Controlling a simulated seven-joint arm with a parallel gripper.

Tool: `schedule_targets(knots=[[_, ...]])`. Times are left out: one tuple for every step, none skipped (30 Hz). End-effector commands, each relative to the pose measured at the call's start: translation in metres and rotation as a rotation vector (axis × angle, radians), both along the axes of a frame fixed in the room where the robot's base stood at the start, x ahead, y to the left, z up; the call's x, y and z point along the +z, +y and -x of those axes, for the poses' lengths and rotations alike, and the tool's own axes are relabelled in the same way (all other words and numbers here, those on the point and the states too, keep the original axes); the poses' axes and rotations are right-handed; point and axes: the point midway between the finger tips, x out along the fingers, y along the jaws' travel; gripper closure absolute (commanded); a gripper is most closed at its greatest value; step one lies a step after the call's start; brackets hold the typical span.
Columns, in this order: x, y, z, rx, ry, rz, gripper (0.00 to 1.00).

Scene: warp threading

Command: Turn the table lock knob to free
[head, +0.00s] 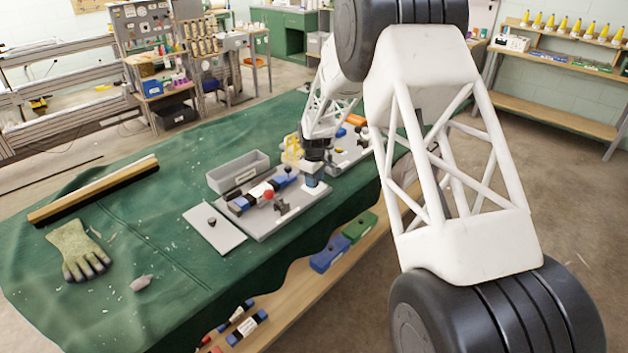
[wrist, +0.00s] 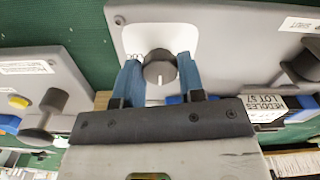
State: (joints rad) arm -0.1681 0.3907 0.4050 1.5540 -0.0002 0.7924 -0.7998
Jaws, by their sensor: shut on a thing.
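In the wrist view, the dark grey round lock knob (wrist: 159,67) sits on a white label on a grey plate (wrist: 225,42). A short white mark on the knob points down toward my gripper's body. My gripper (wrist: 157,72) has its two blue fingers on either side of the knob and is shut on it. The label's lettering is mostly covered by the left finger, so I cannot read it. In the head view, my gripper (head: 313,180) is low over the right end of the grey fixture, and the knob is hidden there.
In the head view, a grey open bin (head: 238,172), a red-topped knob (head: 268,195) and a flat plate (head: 214,229) are left of my gripper. A glove (head: 78,250) and a long brush (head: 95,190) lie farther left. The green cloth (head: 175,270) is mostly clear.

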Motion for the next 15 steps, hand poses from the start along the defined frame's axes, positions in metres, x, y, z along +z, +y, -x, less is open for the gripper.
schedule_targets(knots=[[0.0017, 0.0007, -0.0011, 0.01, -0.003, -0.001, 0.87], [0.0017, 0.0008, -0.0011, 0.015, -0.003, -0.001, 0.87], [0.0018, 0.0007, -0.0012, 0.022, -0.003, -0.001, 0.87], [0.0018, 0.0007, -0.0012, 0.025, -0.003, -0.001, 0.87], [0.0018, 0.0009, -0.0012, 0.028, -0.003, -0.001, 0.87], [0.0018, 0.0008, -0.0013, 0.03, -0.003, -0.001, 0.87], [0.0018, 0.0008, -0.0013, 0.031, -0.003, -0.001, 0.87], [0.0018, 0.0008, -0.0013, 0.031, -0.003, -0.001, 0.87], [0.0019, 0.0008, -0.0013, 0.031, -0.003, -0.001, 0.87], [0.0019, 0.0009, -0.0012, 0.031, -0.003, -0.001, 0.87], [0.0019, 0.0009, -0.0012, 0.031, -0.003, -0.001, 0.87], [0.0019, 0.0009, -0.0012, 0.031, -0.003, -0.001, 0.87], [0.0019, 0.0009, -0.0012, 0.031, -0.003, -0.001, 0.87], [0.0019, 0.0009, -0.0012, 0.03, -0.003, -0.001, 0.87], [0.0019, 0.0009, -0.0012, 0.03, -0.004, -0.001, 0.87]])
